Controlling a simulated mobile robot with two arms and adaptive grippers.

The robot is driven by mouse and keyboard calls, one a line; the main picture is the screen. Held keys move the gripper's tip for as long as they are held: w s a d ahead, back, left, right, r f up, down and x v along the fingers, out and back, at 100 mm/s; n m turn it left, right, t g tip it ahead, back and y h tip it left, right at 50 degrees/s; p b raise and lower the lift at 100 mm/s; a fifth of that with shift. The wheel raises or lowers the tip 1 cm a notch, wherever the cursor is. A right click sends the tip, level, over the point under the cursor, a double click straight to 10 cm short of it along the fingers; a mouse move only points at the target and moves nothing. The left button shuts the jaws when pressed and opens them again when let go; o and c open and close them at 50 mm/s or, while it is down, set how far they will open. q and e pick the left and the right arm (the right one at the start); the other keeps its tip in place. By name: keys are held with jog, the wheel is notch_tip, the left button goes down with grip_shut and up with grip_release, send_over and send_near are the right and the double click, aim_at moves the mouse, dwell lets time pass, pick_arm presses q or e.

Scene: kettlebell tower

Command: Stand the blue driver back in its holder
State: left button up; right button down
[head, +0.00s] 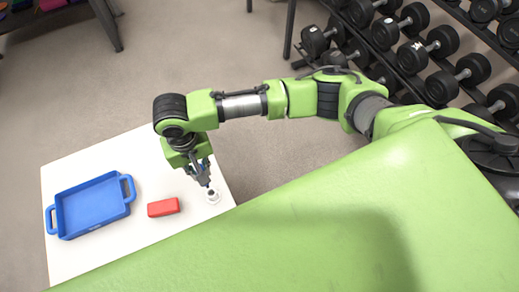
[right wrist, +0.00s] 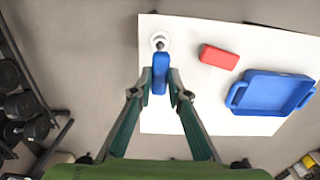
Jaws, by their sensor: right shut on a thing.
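My right gripper (head: 205,180) is shut on the blue driver (right wrist: 160,74), whose blue handle sits between the two fingers in the right wrist view. The driver's dark tip points at the white round holder (right wrist: 160,39) and overlaps it there. In the head view the holder (head: 212,197) stands near the table's right corner, just below the gripper. I cannot tell whether the tip is above the holder's hole or in it. In the head view the gripper hides most of the driver. My left gripper is not in view.
A red block (head: 163,207) lies on the white table (head: 140,150), between the holder and a blue tray (head: 93,204) with two handles. The table edge is close beside the holder. Dumbbell racks (head: 440,50) stand away from the table, at the top right.

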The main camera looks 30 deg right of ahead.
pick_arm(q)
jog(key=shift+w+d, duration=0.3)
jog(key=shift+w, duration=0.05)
pick_arm(e)
jog(key=shift+f, duration=0.1)
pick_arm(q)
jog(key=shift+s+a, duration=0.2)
pick_arm(e)
jog(key=shift+f, duration=1.55)
pick_arm(q)
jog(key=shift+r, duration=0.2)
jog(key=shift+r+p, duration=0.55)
jog(key=shift+p, duration=0.2)
pick_arm(e)
jog(key=shift+s, duration=0.1)
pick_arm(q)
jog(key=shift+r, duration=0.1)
pick_arm(e)
jog(key=shift+p, duration=0.55)
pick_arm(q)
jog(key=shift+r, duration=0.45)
pick_arm(e)
jog(key=shift+f, duration=0.1)
